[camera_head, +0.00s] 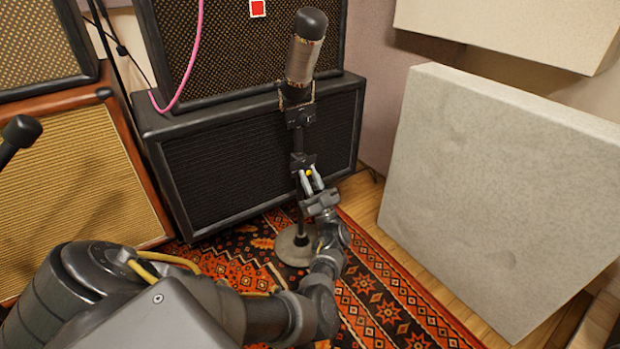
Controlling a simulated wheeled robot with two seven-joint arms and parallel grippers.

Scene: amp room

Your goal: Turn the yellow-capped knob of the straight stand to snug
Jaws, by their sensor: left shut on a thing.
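The straight stand (299,228) rises upright from a round grey base on the patterned rug. A large microphone (304,55) with a dark top sits at its upper end. The knob with the yellow cap (309,173) is partway up the stand, below a dark clamp. My left gripper (310,178) reaches up to the stand from the front, its pale fingers closed around the knob. The fingers hide most of the knob; a bit of yellow shows between them. How far the knob is turned cannot be seen. My right gripper is not in view.
Black speaker cabinets (185,165) stand close behind the stand. An orange-framed amp (75,185) is at left, with another dark microphone (20,131) at the left edge. A large pale panel (500,190) leans at right. A pink cable (190,60) hangs behind.

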